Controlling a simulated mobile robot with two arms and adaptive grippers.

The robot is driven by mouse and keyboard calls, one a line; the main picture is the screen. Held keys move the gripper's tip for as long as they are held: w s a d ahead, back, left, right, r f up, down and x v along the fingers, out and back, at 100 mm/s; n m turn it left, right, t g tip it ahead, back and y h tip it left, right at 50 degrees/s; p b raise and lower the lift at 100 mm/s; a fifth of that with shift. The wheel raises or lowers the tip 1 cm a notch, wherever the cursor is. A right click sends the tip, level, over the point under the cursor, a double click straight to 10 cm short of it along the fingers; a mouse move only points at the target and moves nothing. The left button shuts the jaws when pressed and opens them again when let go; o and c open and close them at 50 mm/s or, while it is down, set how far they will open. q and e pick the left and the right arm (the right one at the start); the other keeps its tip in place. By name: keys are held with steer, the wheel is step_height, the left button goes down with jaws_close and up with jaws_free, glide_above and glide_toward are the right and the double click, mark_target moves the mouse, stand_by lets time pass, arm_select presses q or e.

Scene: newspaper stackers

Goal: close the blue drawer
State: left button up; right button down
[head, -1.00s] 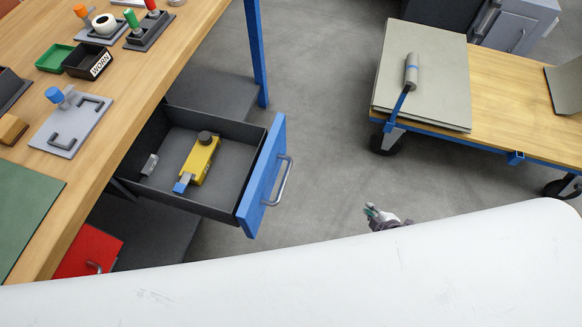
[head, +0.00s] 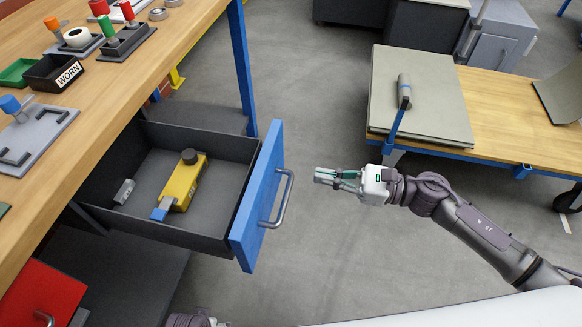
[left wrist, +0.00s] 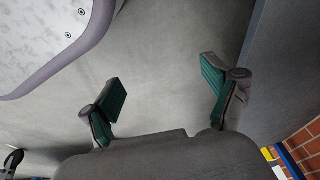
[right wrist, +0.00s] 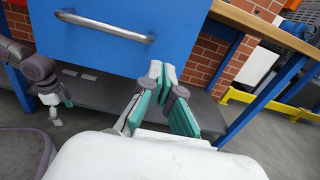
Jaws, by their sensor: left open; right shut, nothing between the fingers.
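The blue drawer (head: 258,200) is pulled well out from under the wooden workbench, with its metal handle (head: 281,200) on the front. A yellow tool (head: 184,184) with a blue tip and a small grey piece (head: 124,191) lie inside it. My right gripper (head: 322,176) is shut and empty, a short way right of the handle and apart from it, pointing at the drawer front. In the right wrist view its fingertips (right wrist: 158,72) show below the handle (right wrist: 105,25). My left gripper (left wrist: 163,80) is open and empty above the floor; only part of its wrist shows in the head view.
A red drawer front (head: 40,300) is below left. The workbench (head: 75,115) carries stamps, trays and tape. A cart (head: 500,105) with grey sheets (head: 440,95) stands at the back right. Grey floor (head: 320,110) lies clear between the drawer and the cart.

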arm_select(q)
steer(key=s+f, duration=0.1)
steer(key=s+f+p, duration=0.1)
steer(key=f, duration=0.1)
steer(key=shift+s+a+f, duration=0.1)
steer(key=shift+a, duration=0.05)
arm_select(e)
steer(key=x, duration=0.7)
steer(key=shift+a, duration=0.25)
steer(key=shift+w+f, duration=0.1)
